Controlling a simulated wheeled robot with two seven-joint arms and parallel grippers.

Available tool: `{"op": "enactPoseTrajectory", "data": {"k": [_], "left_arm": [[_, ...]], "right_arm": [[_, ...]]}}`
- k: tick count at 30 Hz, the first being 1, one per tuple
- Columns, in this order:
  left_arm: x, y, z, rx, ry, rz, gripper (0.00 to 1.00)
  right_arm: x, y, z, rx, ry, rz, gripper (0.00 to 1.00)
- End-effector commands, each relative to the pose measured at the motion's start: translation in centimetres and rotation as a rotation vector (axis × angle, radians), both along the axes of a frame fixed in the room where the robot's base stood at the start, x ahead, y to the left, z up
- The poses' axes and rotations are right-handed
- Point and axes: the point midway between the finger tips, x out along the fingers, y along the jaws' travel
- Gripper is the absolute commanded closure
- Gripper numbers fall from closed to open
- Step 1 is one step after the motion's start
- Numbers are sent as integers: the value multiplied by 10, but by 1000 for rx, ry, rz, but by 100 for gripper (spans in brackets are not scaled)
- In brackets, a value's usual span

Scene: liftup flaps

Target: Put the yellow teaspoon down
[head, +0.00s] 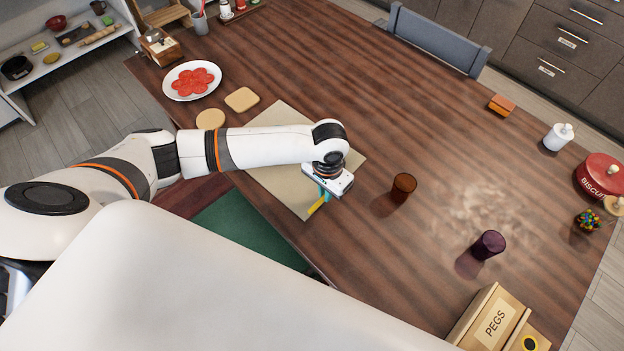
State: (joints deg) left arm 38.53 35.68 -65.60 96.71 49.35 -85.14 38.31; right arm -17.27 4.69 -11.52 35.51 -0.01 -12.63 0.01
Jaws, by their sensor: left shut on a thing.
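A yellow teaspoon (316,206) shows under my left gripper (323,192), over the lower right part of a beige mat (281,184). The gripper points down and is shut on the teaspoon. Only a short yellow part of the spoon shows; the hand hides the rest. I cannot tell whether the spoon touches the mat. My right gripper is not in view.
A brown cup (403,187) stands just right of the gripper, and a purple cup (488,245) farther right. A plate (170,92) of red slices and two tan coasters (242,99) lie at upper left. A pegs box (487,320) stands at lower right. The table's middle is clear.

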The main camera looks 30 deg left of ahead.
Motion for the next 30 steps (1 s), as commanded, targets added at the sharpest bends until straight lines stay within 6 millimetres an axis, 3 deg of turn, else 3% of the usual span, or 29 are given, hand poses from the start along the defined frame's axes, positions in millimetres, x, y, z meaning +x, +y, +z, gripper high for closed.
{"op": "enactPoseTrajectory", "data": {"k": [9, 13, 26, 27, 30], "left_arm": [[15, 46, -2, 3, 1, 3, 100], [15, 43, -14, 1, 0, 0, 100], [15, 43, -20, 1, 0, 1, 100], [15, 43, -20, 1, -1, 1, 84], [14, 43, -20, 2, -1, 1, 68]], "right_arm": [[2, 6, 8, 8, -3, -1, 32], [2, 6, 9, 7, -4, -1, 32], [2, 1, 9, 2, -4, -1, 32], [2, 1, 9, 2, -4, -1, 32], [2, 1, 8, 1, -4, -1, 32]]}}
